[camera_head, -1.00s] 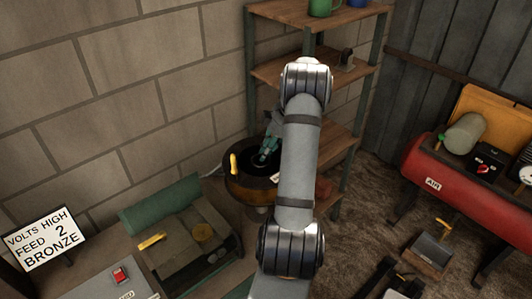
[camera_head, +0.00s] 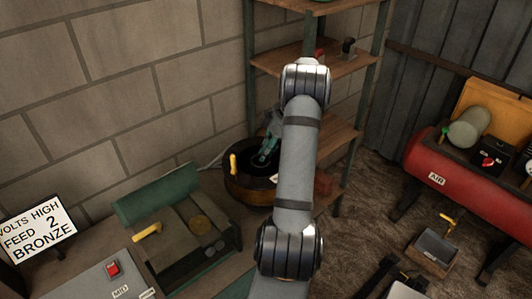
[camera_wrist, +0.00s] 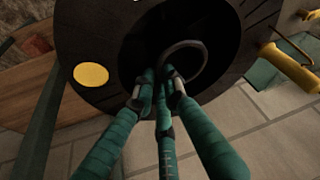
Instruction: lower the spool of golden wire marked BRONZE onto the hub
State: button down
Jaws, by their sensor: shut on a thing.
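The spool (camera_head: 240,188) is a dark round drum with a golden-brown side, at the middle of the head view beside the block wall. A small white label on it is too small to read. My gripper (camera_head: 265,155) has teal fingers shut on the spool from above. In the wrist view, my gripper (camera_wrist: 160,88) reaches into the dark middle of the spool's top face (camera_wrist: 100,40), beside a dark ring. The hub is not visible; the spool and arm cover what lies under it. I cannot tell whether the spool touches anything below.
Wooden shelves (camera_head: 335,66) stand close behind and to the right. A green-topped machine (camera_head: 158,200) and a sign (camera_head: 38,230) are at left. A red air tank (camera_head: 440,165) stands at right.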

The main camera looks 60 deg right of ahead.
jog(key=shift+f+b, duration=5.5)
jog(key=shift+f, duration=0.2)
jog(key=c, duration=1.7)
grip_release()
jog(key=shift+c, duration=0.2)
jog(key=shift+a+f, duration=0.1)
jog(key=shift+f, duration=0.1)
jog(key=shift+a, duration=0.1)
jog(key=v, duration=1.2)
jog(key=shift+s+d+r, duration=0.1)
jog(key=shift+d+r, duration=0.15)
jog(key=shift+d, duration=0.05)
jog(key=shift+f, duration=0.1)
